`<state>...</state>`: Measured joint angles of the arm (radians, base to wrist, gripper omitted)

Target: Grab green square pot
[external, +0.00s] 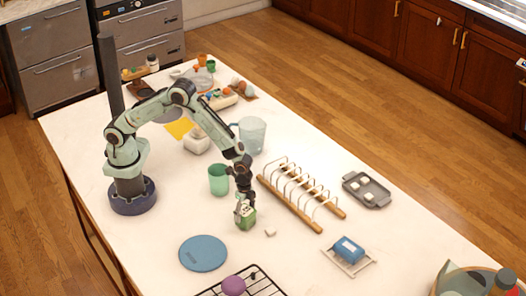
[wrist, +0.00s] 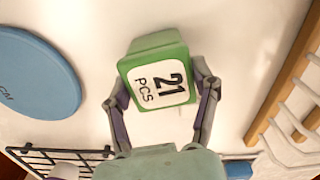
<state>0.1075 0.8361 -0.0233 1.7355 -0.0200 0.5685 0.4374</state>
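The green square pot (external: 248,218) is a small green block-like container near the middle of the white table. In the wrist view, the pot (wrist: 156,80) shows a white face marked "21 PCS", tilted in the picture. My gripper (external: 244,212) points down over the pot in the external view. In the wrist view, my gripper (wrist: 158,74) has one finger on each side of the pot, with the tips against its sides. It appears shut on the pot. Whether the pot touches the table is hard to tell.
A green cup (external: 218,180) stands behind the pot, and a wooden rack with white hoops (external: 303,197) lies to its right. A blue round plate (external: 203,253) and a black wire rack with a purple item (external: 233,286) are nearer. A small white cube (external: 270,232) lies beside the pot.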

